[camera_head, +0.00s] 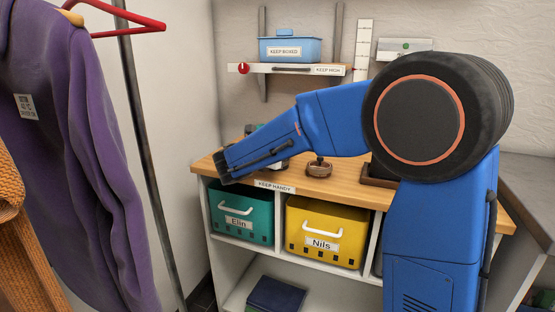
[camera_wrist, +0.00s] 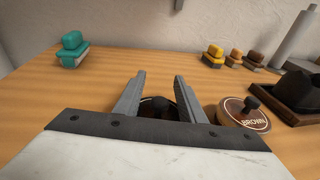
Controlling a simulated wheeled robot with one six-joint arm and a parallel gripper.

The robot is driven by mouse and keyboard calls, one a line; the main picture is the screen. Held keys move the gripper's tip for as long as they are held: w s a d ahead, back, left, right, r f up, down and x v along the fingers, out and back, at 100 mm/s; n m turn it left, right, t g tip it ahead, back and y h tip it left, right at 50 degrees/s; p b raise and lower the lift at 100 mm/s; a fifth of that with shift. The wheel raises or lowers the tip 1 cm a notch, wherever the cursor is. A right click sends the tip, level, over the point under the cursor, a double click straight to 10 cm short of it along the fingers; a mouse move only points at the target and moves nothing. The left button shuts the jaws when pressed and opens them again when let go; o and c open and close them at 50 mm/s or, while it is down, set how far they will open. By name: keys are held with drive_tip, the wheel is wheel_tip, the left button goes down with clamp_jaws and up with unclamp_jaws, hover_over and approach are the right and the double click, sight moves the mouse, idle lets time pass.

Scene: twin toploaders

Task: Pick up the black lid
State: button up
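In the wrist view a black round thing with a knob, apparently the black lid (camera_wrist: 158,105), sits on the wooden top between the two fingers of my gripper (camera_wrist: 158,88). Its near part is hidden behind the gripper body. The fingers are apart, one on each side of it, and I see no clear contact. A brown lid (camera_wrist: 246,118) with a dark knob, marked BROWN, lies just right of the right finger. In the head view my gripper (camera_head: 222,167) is at the left end of the wooden top; the black lid cannot be made out there.
A teal-handled brush (camera_wrist: 72,48) stands at the back left of the wooden top (camera_wrist: 130,62). Several smaller brushes (camera_wrist: 213,55) stand at the back right, near a dark tray (camera_wrist: 291,116). Below are a teal bin (camera_head: 240,222) and a yellow bin (camera_head: 325,220). Hanging clothes (camera_head: 75,130) are at left.

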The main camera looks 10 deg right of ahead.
clamp_jaws()
drive_tip(key=shift+r, duration=0.1)
